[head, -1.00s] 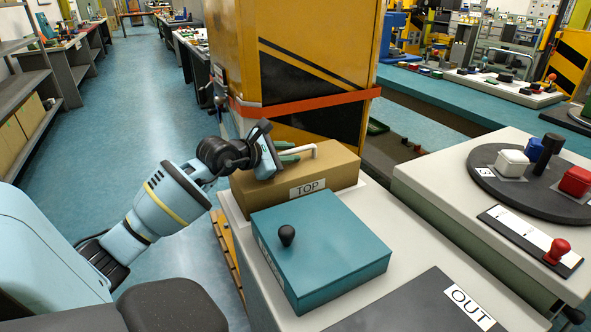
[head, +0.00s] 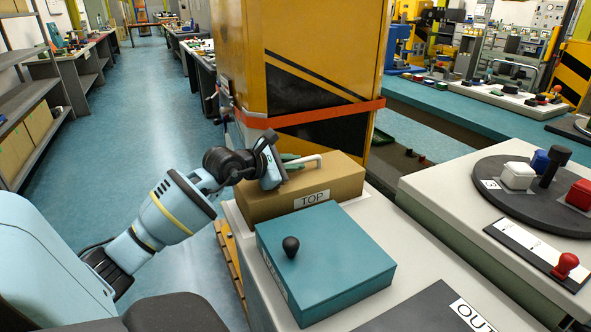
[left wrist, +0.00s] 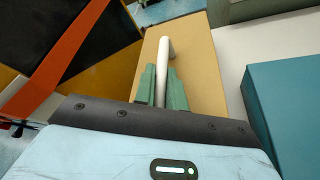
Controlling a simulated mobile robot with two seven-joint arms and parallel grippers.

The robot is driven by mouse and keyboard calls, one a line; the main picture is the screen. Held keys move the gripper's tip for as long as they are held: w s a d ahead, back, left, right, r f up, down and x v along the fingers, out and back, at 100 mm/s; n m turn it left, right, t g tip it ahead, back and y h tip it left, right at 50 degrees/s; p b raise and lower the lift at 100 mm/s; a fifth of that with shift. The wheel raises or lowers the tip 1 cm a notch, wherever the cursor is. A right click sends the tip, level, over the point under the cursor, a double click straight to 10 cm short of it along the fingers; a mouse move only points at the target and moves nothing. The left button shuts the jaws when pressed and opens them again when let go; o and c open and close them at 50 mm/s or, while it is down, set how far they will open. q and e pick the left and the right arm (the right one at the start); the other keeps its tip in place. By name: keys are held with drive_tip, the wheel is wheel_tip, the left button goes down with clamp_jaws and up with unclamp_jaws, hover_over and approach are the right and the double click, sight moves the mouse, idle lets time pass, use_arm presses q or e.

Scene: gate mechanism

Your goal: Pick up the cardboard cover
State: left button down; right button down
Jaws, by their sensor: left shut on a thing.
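The cardboard cover (head: 340,181) is a brown box with a "TOP" label on its front and a white bar handle (head: 309,161) on top. It sits on the light grey bench behind the teal box. My left gripper (head: 290,163) is over the top of the cover, its green fingers shut on the white handle. In the left wrist view the two green fingers (left wrist: 162,88) lie either side of the white handle (left wrist: 165,55), with the brown cover (left wrist: 198,60) below. My right gripper is not in view.
A teal box (head: 335,255) with a black knob stands just in front of the cover. A yellow post (head: 340,60) with an orange band rises close behind it. A dark turntable (head: 545,195) with coloured blocks is at the right.

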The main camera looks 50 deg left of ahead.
use_arm(q)
wheel_tip(320, 180, up, 4)
drive_tip(key=shift+f, duration=0.25)
drive_tip(key=shift+s+a, duration=0.15)
drive_tip(key=shift+s, duration=0.15)
drive_tip(key=s+a+b, duration=0.1)
drive_tip(key=s+a, duration=0.2)
drive_tip(key=s, duration=0.4)
drive_tip(key=s+a+r, duration=0.1)
drive_tip(key=s+a, duration=0.3)
drive_tip(key=s, duration=0.2)
drive_tip(key=shift+s+r+b, duration=0.2)
drive_tip(key=shift+s+b, duration=0.15)
